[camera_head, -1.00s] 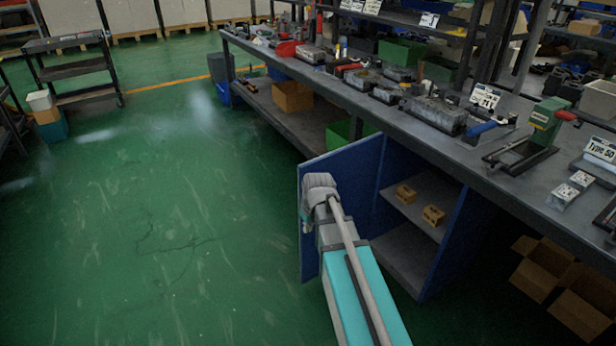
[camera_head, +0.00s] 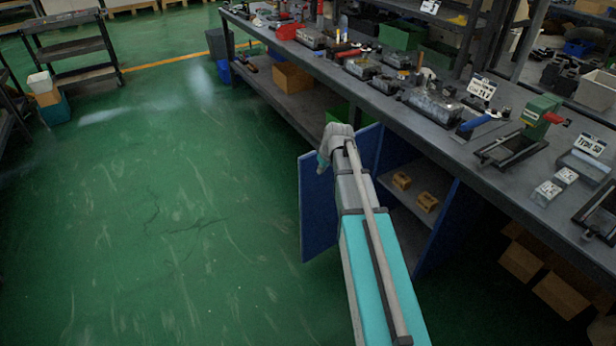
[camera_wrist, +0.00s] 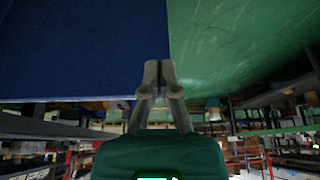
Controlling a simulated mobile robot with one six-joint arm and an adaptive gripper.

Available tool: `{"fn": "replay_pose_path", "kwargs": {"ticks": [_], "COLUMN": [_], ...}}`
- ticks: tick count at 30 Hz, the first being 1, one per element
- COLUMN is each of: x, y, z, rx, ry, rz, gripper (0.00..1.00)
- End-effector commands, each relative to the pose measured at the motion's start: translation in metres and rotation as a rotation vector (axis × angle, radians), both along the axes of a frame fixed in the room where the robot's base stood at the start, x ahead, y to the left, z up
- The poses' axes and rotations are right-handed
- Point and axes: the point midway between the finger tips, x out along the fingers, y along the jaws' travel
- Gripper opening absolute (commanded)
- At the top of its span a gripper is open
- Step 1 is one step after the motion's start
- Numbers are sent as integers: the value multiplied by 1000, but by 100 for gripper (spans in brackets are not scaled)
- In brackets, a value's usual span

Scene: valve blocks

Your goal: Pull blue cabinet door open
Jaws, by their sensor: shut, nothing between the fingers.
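The blue cabinet door (camera_head: 317,215) stands open in the head view, swung out to the left from the cabinet under the workbench. The cabinet's shelf (camera_head: 408,205) shows to its right. My gripper's fingers are hidden behind my wrist in the head view, where my arm reaches up in front of the door. In the wrist view my gripper (camera_wrist: 158,68) is shut and empty. Its tips overlap the right edge of a blue panel (camera_wrist: 80,45), which looks like the door. I cannot tell whether they touch it.
The long workbench (camera_head: 520,165) above carries tools and metal blocks. Open green floor (camera_head: 170,230) lies left of the door. Larger cardboard boxes (camera_head: 560,296) lie under the bench at the right.

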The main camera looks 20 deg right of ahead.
Motion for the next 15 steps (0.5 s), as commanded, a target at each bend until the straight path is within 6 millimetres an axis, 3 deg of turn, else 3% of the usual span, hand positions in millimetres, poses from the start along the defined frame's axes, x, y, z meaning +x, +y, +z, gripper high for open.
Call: {"fn": "replay_pose_path", "kwargs": {"ticks": [15], "x": [5], "y": [2], "z": [-15], "rx": [0], "ry": [1], "rz": [-1], "gripper": [0]}}
